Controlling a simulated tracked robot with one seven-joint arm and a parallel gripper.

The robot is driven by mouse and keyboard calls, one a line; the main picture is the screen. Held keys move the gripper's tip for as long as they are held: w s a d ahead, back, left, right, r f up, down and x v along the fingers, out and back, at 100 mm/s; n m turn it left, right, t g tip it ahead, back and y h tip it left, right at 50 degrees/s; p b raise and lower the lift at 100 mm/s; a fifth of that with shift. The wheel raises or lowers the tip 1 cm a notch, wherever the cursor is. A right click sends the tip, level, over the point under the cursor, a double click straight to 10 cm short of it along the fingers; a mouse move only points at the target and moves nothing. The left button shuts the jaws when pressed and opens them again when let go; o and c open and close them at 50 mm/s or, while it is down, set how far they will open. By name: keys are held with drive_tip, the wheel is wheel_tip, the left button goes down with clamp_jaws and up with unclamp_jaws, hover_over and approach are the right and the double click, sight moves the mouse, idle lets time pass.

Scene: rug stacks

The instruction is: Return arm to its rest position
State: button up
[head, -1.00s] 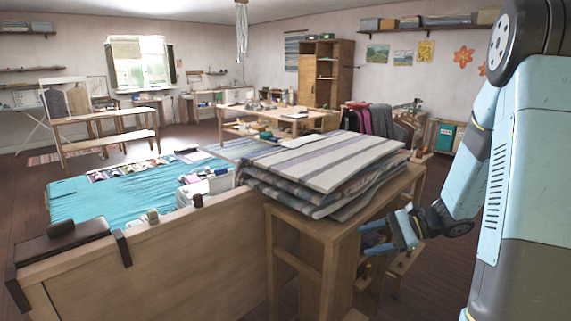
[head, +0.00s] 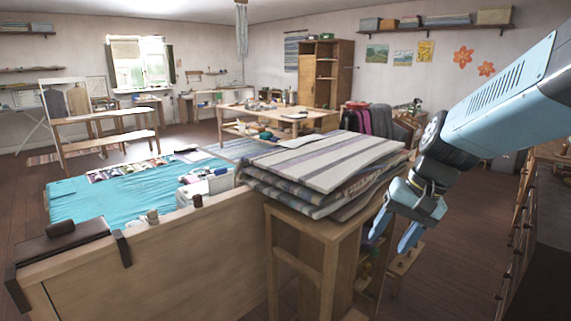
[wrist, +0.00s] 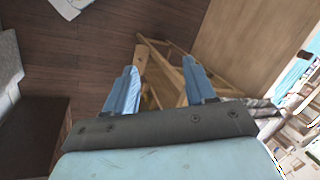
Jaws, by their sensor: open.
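My gripper (head: 393,232) is open and empty in the head view, with its two blue fingers pointing down. It is just right of the wooden stand that bears a stack of folded striped rugs (head: 325,163). My arm reaches in from the upper right. In the wrist view my gripper (wrist: 160,85) shows its two fingers spread apart, with only dark floor and wooden legs beyond them. Part of the rug stack's right side is close to the gripper in the head view; I cannot tell the exact gap.
The wooden stand (head: 285,222) is directly left of my gripper. A small wooden stool (head: 404,262) is below it. A drawer unit (head: 545,220) stands at the right edge. Dark floor (head: 465,210) is open between them. A bed with a teal cover (head: 120,195) lies at left.

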drive_tip(key=s+d+r+n+t+h, duration=0.2)
drive_tip(key=s+r+n+t+h, duration=0.1)
drive_tip(key=s+r+t, duration=0.1)
wheel_tip(320, 180, up, 2)
drive_tip(key=shift+s+d+r+h, duration=0.25)
drive_tip(key=shift+s+h, duration=0.05)
drive_tip(key=shift+s, duration=0.45)
idle(0.3)
